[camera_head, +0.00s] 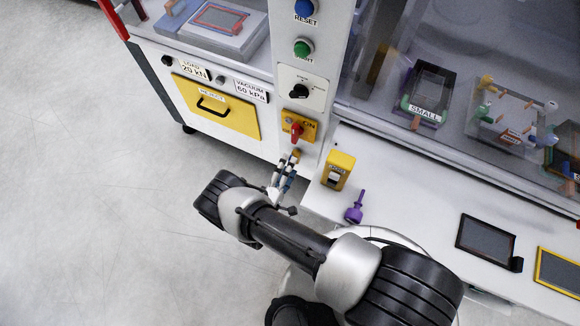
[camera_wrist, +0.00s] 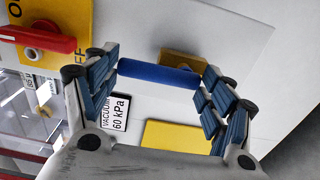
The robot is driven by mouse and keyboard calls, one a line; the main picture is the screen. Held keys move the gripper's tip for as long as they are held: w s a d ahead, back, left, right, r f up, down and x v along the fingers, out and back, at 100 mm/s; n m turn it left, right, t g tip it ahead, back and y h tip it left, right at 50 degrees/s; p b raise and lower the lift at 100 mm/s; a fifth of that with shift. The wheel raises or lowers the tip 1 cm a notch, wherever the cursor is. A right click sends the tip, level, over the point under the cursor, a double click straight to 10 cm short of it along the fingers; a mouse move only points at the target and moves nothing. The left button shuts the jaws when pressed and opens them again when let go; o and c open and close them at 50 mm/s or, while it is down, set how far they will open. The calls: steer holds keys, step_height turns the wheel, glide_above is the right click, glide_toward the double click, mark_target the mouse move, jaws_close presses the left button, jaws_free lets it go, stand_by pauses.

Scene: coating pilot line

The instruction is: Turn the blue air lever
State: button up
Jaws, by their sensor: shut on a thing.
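The blue air lever (camera_wrist: 158,75) shows in the wrist view as a blue bar in front of a small yellow mount (camera_wrist: 184,61) on a white panel. My gripper (camera_wrist: 160,80) has one finger at each end of the bar and is shut on it. In the head view my gripper (camera_head: 288,168) is at the front panel, just below the red switch (camera_head: 296,131). The blue lever is hard to make out there, mostly hidden by my fingers.
The red switch on its yellow plate (camera_wrist: 40,60) is close by on the left in the wrist view. A yellow drawer (camera_head: 217,108) with a black handle is left of my gripper. A yellow block (camera_head: 338,169) and a purple item (camera_head: 355,209) stand on the white ledge at right.

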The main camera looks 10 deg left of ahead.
stand_by(0.5)
steer(key=o, duration=1.5)
steer(key=shift+s, duration=0.1)
steer(key=v, duration=1.2)
